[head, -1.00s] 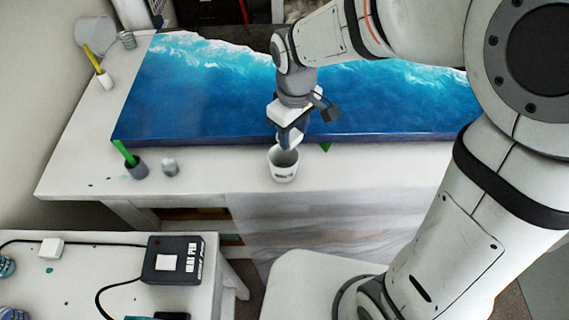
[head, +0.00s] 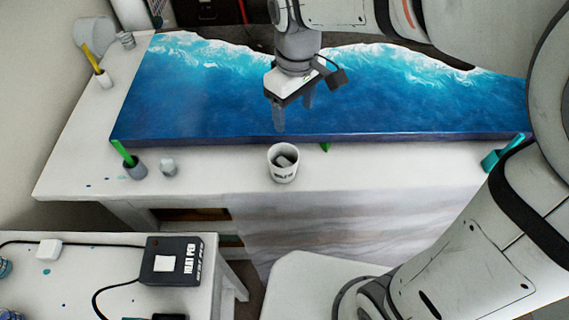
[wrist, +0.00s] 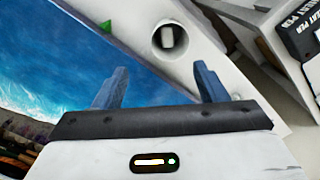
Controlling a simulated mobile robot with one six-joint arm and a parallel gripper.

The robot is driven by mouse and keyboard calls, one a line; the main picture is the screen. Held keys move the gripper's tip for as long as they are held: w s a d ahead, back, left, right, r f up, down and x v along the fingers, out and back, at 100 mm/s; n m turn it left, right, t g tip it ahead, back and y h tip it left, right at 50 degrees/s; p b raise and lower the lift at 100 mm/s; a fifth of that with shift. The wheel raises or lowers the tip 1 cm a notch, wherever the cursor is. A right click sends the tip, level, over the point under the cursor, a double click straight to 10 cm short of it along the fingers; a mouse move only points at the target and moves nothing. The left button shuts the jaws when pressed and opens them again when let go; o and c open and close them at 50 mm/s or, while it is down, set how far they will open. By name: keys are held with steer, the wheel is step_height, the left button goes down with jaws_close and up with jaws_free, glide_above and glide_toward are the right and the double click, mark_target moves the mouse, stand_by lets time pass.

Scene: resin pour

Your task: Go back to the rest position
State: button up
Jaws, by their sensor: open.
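My gripper (head: 293,114) is open and empty. In the head view it hangs above the blue-and-white resin panel (head: 200,100), behind a white cup (head: 284,173). In the wrist view its two blue-grey fingers (wrist: 160,88) are spread wide apart. The cup (wrist: 156,51) stands upright beyond the fingertips, apart from them, with a small grey-white object (head: 286,160) inside it.
A heat pen box (head: 172,262) with a cable stands on the front left table. A grey holder with a green stick (head: 135,166) and a small grey piece (head: 168,167) stand left of the cup. A teal item (head: 500,155) lies at the right.

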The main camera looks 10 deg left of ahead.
steer(key=shift+r, duration=0.5)
steer(key=shift+d, duration=0.1)
steer(key=s+d+m+t, duration=0.1)
steer(key=s+d+m, duration=0.1)
steer(key=d+m, duration=0.2)
steer(key=s+d+m+t, duration=0.1)
steer(key=s+d+m, duration=0.2)
steer(key=d, duration=0.8)
steer(key=s+d+m+t, duration=0.1)
steer(key=s+d+m, duration=0.1)
steer(key=d+m, duration=0.2)
steer(key=d, duration=0.3)
steer(key=shift+s+d+m, duration=0.2)
steer(key=shift+s+m, duration=0.05)
steer(key=shift+m, duration=0.15)
